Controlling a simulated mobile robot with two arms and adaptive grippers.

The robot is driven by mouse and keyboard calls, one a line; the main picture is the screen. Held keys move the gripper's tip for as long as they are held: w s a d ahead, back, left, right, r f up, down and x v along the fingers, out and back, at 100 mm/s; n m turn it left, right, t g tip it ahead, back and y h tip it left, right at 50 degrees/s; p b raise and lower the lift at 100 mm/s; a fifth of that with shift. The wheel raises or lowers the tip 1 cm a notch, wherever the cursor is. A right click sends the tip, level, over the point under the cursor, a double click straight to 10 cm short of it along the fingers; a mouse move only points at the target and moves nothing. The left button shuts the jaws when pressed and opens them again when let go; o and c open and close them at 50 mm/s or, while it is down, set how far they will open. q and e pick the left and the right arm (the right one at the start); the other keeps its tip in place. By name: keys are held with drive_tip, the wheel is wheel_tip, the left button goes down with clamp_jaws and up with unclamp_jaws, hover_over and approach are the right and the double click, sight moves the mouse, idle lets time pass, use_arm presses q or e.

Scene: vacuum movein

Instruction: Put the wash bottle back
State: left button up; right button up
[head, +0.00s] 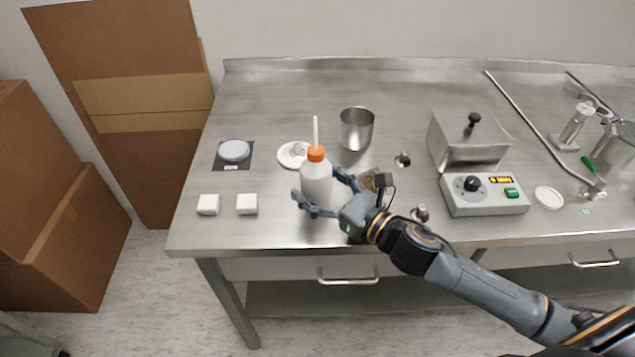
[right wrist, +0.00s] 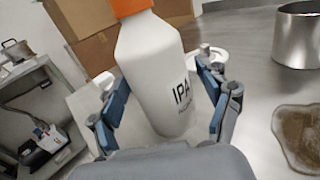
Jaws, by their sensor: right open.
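The wash bottle (head: 316,180) is white with an orange cap and a pale spout, and stands upright near the front left of the steel table. In the right wrist view the bottle (right wrist: 155,75) shows the letters IPA and fills the space between the fingers. My right gripper (head: 323,197) is open, with one finger on each side of the bottle. Whether the fingers touch it I cannot tell. A dark square pad with a grey disc (head: 234,151) lies at the table's left. My left gripper is not in view.
A steel cup (head: 356,129) and a white lidded dish (head: 295,154) stand behind the bottle. Two white blocks (head: 228,205) lie to its left. A brown patch (right wrist: 300,135) is right of the gripper. A control box (head: 484,195) stands further right. Cardboard boxes (head: 60,200) stand left of the table.

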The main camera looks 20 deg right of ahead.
drive_tip(key=shift+r, duration=0.15)
drive_tip(key=b+v, duration=0.2)
drive_tip(key=v, duration=1)
drive_tip(key=shift+r+b, duration=0.15)
drive_tip(key=shift+b, duration=0.15)
